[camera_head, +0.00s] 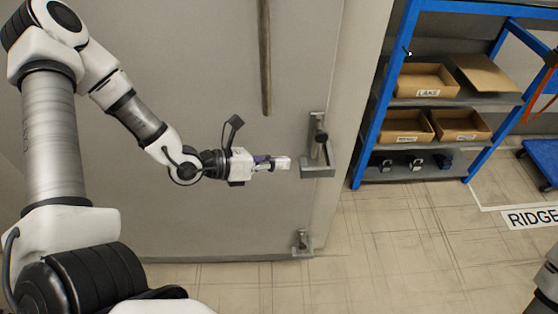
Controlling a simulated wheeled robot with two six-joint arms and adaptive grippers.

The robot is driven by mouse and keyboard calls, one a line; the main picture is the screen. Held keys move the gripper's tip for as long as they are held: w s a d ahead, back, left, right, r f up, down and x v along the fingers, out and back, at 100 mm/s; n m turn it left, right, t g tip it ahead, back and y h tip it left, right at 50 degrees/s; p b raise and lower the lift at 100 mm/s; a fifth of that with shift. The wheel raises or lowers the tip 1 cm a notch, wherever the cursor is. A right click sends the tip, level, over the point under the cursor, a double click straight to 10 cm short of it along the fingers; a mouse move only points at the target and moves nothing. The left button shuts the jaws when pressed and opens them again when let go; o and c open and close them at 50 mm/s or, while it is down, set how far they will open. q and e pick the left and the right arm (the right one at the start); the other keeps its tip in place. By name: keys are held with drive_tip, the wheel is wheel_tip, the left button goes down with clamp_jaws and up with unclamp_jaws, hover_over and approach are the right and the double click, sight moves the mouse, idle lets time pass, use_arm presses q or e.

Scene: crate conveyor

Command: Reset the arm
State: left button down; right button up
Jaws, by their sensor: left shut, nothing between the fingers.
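My left arm comes in from the left and reaches across a large grey panel (190,60), which looks like a door. My left gripper (284,163) is shut and empty, pointing right. In the picture its tip lies just left of a grey metal latch or handle (318,168) at the panel's right edge. I cannot tell whether they touch. My right gripper is not in view; a piece of my right arm shows at the lower right edge.
A blue shelf rack (381,100) at the right holds several cardboard boxes, one labelled LAKE (426,82). A smaller metal fitting (301,241) sits low on the panel. A blue cart (545,155) stands at the far right. The tiled floor (420,250) in front is clear.

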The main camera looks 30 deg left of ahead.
use_arm(q)
drive_tip(key=shift+s+d, duration=0.1)
drive_tip(key=shift+d, duration=0.05)
drive_tip(key=s+d+f+m+g, duration=0.5)
drive_tip(key=s+f+g, duration=0.1)
drive_tip(key=s, duration=0.3)
drive_tip(key=s+d+f+m+g, duration=0.4)
drive_tip(key=s+f+m+g, duration=0.15)
drive_tip(key=s, duration=0.45)
drive_tip(key=s+a+f+m+g+y, duration=0.2)
drive_tip(key=s+a+m+g+y, duration=0.15)
drive_tip(key=s, duration=0.25)
drive_tip(key=s+a+f+m+g+y, duration=0.2)
drive_tip(key=s+f+m+g, duration=0.1)
drive_tip(key=s+m, duration=0.25)
drive_tip(key=w+a+f+m+t+y, duration=0.2)
drive_tip(key=a+f+m+y, duration=0.25)
drive_tip(key=m, duration=0.45)
drive_tip(key=w+f+m+t, duration=0.1)
drive_tip(key=w+m+t, duration=0.2)
drive_tip(key=w+t, duration=0.2)
drive_tip(key=w+d, duration=0.1)
drive_tip(key=w, duration=0.2)
drive_tip(key=shift+w+f+h, duration=0.15)
drive_tip(key=shift+h, duration=0.15)
